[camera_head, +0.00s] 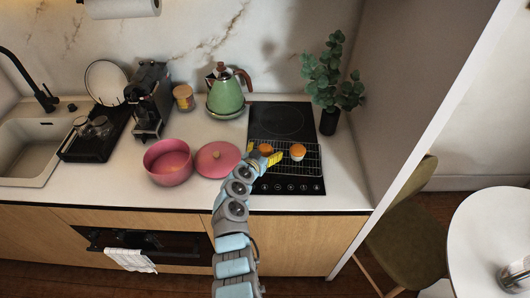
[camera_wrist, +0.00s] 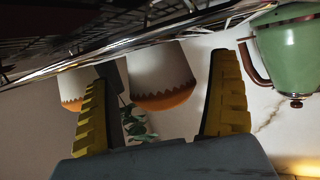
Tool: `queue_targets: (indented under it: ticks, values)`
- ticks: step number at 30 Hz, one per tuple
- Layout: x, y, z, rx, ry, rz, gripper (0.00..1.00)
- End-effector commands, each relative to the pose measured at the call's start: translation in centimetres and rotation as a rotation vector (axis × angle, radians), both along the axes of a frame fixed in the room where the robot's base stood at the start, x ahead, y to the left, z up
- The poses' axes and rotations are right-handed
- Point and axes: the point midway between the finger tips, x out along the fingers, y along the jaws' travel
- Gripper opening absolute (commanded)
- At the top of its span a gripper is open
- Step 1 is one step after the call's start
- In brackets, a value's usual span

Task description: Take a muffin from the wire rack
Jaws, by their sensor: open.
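Two muffins with orange-brown tops stand on the wire rack (camera_head: 308,168) over the black hob. The left muffin (camera_head: 265,149) is partly hidden by my gripper (camera_head: 268,158); the right muffin (camera_head: 298,152) is clear of it. The wrist view is upside down, with the rack (camera_wrist: 120,48) across its top. There my gripper (camera_wrist: 162,72) is open, with yellow fingers spread wide. The nearer muffin (camera_wrist: 160,78), pale with an orange top, shows in the gap between them, apparently untouched. The other muffin (camera_wrist: 74,88) is partly behind the left finger.
A green kettle (camera_head: 226,97) stands behind and left of the rack. A pink pot (camera_head: 168,163) and its pink lid (camera_head: 216,160) lie to the left. A potted plant (camera_head: 331,80) stands at the back right, close to the side wall.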

Motion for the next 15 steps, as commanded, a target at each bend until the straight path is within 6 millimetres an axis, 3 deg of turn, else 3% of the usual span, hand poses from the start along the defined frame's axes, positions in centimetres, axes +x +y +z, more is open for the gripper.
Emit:
queue_targets:
  ticks: [8, 15]
  values:
    - [0.07, 0.02, 0.0, 0.0, 0.0, 0.001, 0.89]
    - [0.05, 0.02, 0.0, 0.001, -0.001, 0.001, 0.21]
